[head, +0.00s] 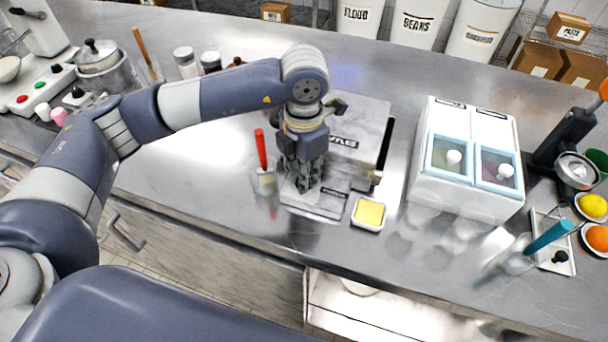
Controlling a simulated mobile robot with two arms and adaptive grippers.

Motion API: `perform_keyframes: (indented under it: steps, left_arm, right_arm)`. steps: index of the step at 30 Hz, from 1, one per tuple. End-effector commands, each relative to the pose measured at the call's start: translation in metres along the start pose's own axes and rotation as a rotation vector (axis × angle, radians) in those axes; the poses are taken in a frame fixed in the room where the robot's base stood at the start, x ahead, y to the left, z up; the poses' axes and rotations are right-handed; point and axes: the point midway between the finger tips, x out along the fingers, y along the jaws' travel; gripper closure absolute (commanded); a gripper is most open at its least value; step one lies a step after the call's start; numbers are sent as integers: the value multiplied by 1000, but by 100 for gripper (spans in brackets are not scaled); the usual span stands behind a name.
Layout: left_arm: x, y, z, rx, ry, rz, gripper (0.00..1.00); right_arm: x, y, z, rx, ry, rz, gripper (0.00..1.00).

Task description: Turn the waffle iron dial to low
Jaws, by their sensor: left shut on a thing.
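The waffle iron (365,112) is a grey metal box with a "WAFFLES" label, standing on the steel counter in the middle of the head view. Its low front plate (314,206) reaches toward the counter's front edge and bears a small dark label. My left gripper (303,187) points down over this front plate, with its fingers closed at the dial's place. The dial is hidden by the fingers, so its setting cannot be read. My right gripper is not in view.
A white two-lidded bin (462,192) stands further right. Pots and jars (186,62) stand at the back left.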

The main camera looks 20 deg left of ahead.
Motion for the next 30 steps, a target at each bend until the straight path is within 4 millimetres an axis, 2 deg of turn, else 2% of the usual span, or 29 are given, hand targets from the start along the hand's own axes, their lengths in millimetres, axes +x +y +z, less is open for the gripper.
perform_keyframes:
  steps: [11,12,14,15,30]
  left_arm:
    - [0,0,0,4,1,0,100]
    - [0,0,0,4,1,0,73]
    - [0,0,0,3,1,0,59]
    - [0,0,0,3,1,0,56]
    - [0,0,0,2,0,0,56]
  right_arm:
    - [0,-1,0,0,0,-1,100]
    - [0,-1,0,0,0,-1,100]
    - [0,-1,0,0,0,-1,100]
    - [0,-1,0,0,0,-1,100]
    - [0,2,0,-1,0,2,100]
